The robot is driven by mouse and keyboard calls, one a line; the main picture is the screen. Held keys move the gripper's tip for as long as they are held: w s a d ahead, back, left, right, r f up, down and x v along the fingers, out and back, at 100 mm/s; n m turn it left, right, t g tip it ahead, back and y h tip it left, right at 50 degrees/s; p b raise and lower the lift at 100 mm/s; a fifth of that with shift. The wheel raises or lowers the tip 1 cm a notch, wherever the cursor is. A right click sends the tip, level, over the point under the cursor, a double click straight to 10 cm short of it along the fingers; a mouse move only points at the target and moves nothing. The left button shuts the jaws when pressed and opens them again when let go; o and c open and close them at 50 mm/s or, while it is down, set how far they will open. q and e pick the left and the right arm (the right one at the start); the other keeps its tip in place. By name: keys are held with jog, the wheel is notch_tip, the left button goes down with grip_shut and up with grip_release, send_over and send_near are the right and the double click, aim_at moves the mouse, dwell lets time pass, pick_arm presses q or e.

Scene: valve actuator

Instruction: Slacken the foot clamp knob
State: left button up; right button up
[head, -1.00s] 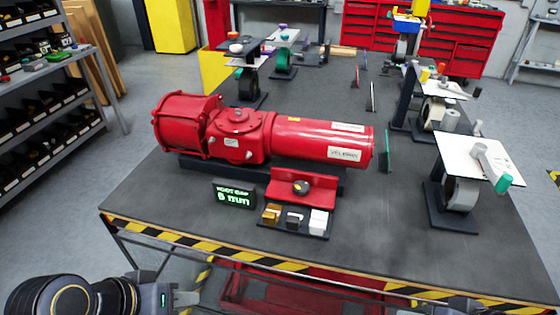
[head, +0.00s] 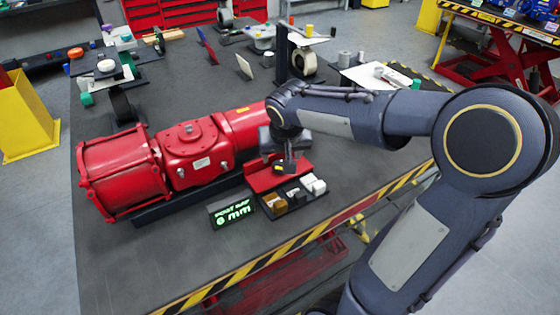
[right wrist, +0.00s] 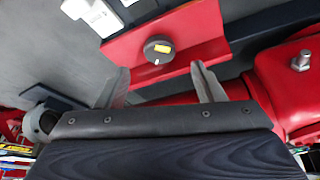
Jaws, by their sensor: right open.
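In the head view my right gripper (head: 289,163) hangs over the bracket and hides the knob. The red actuator (head: 190,152) lies behind the bracket. My left gripper is out of view.
A display (head: 232,214) reading "6 mm" stands in front of the actuator. A dark tray (head: 268,212) with brass, dark and white blocks is close beside the bracket. The striped table edge (head: 330,222) runs in front. Stands with parts occupy the back of the table.

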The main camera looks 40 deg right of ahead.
aim_at(281, 165)
jog(key=shift+x, duration=2.75)
jog(key=c, duration=1)
jog(key=n, duration=0.1)
jog(key=n+y+p, duration=0.1)
jog(key=n, duration=0.1)
jog(key=shift+s+d+n+y, duration=0.1)
jog(key=shift+d+n+y, duration=0.1)
jog(key=shift+n+y, duration=0.1)
jog(key=shift+d+n+t+y, duration=0.1)
jog(key=shift+n+t+y, duration=0.4)
jog(key=shift+n, duration=1.4)
